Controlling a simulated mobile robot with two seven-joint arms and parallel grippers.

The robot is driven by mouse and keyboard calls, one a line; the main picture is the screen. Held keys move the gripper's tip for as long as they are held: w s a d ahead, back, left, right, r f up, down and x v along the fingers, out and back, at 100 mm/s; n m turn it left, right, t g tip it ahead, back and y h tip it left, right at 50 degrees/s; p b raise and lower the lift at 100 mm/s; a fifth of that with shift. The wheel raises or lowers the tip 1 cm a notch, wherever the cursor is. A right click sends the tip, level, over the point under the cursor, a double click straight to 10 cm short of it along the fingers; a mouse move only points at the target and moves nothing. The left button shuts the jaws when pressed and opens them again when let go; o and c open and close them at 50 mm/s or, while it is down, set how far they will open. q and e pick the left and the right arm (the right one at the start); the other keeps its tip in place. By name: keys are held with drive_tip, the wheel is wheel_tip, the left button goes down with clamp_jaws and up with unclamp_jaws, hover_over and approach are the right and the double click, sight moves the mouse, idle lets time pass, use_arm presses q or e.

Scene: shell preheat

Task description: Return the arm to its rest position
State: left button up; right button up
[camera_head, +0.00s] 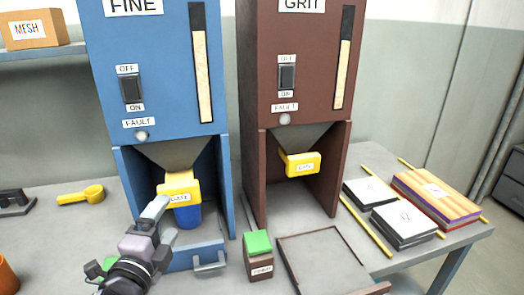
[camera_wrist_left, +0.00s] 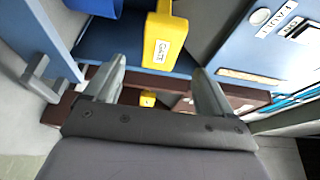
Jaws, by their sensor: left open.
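My left gripper (camera_head: 164,221) reaches up in front of the blue FINE hopper (camera_head: 148,70), close to its yellow gate (camera_head: 179,188). In the left wrist view the two fingers (camera_wrist_left: 160,85) stand apart with nothing between them, and the yellow gate (camera_wrist_left: 165,42) is just beyond them. A blue cup (camera_head: 187,216) stands under the FINE gate, partly hidden by the gate and my gripper. My right gripper is not in view.
The brown GRIT hopper (camera_head: 295,70) with its yellow gate (camera_head: 302,164) stands to the right. A green-topped block (camera_head: 258,255) and a shallow tray (camera_head: 318,262) are in front. A yellow scoop (camera_head: 82,195) lies at left; stacked boards (camera_head: 435,192) lie at right.

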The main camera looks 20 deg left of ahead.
use_arm(q)
drive_tip(key=s+d+f+n+g+h, duration=0.2)
drive_tip(key=s+d+f+n+g, duration=0.2)
drive_tip(key=s+f+n+g, duration=0.45)
drive_tip(key=s+d+f+n+g+h, duration=0.1)
drive_tip(key=s+d+f+n+g, duration=0.4)
drive_tip(key=s+f, duration=0.55)
drive_tip(key=w+d+f+t+h+p, duration=0.2)
drive_tip(key=w+f+t, duration=0.2)
drive_tip(key=f+t, duration=0.2)
drive_tip(key=shift+w, duration=0.2)
idle(0.5)
